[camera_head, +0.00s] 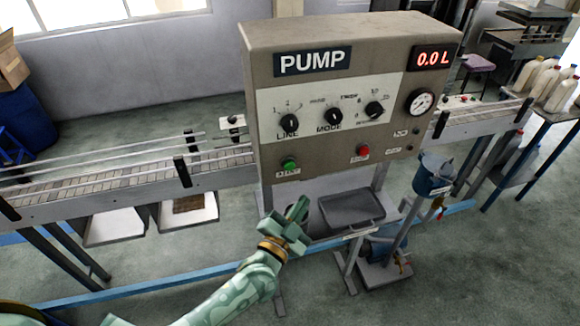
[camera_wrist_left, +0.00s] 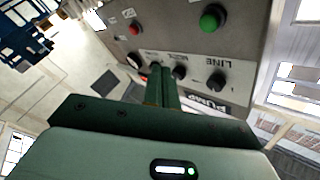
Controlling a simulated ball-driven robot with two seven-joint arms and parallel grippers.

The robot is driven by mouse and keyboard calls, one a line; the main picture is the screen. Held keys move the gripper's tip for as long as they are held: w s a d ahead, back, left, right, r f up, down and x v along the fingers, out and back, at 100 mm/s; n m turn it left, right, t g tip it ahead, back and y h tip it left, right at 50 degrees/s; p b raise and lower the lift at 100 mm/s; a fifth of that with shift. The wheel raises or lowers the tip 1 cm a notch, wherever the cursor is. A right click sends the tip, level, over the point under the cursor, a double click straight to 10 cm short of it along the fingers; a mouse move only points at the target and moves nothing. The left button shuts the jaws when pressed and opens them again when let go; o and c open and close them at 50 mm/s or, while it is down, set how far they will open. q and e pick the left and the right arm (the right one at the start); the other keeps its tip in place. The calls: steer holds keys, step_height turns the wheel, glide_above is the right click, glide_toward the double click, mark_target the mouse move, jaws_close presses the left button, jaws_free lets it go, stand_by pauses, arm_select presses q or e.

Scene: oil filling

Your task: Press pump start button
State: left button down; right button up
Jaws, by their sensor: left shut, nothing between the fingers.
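The pump panel (camera_head: 350,140) is a grey-brown box with a PUMP label, a red display reading 0.0 L, three black knobs and a gauge. The green start button (camera_head: 289,164) sits at its lower left, and a red button (camera_head: 363,151) sits to its right. My left gripper (camera_head: 299,209) is shut and empty, below the green button and apart from it in the picture. In the left wrist view, the shut fingers (camera_wrist_left: 162,85) point toward the panel, with the green button (camera_wrist_left: 211,18) up and right of them and the red button (camera_wrist_left: 135,28) up and left. My right gripper is not in view.
A conveyor (camera_head: 130,180) runs along behind the panel at left and continues at right. A small blue-grey pot (camera_head: 432,175) stands on a post right of the panel. A dark tray (camera_head: 351,210) sits below the panel. Bottles (camera_head: 548,80) stand at far right.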

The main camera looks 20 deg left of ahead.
mark_target(290, 166)
arm_select(q)
steer(key=w+a+b, duration=0.3)
steer(key=w+a, duration=0.2)
steer(key=w, duration=0.2)
steer(key=shift+b, duration=0.3)
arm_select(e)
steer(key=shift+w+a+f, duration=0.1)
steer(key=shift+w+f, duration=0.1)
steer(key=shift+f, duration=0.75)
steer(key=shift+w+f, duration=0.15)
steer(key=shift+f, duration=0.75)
arm_select(q)
steer(key=shift+w+a, duration=0.2)
steer(key=shift+w, duration=0.2)
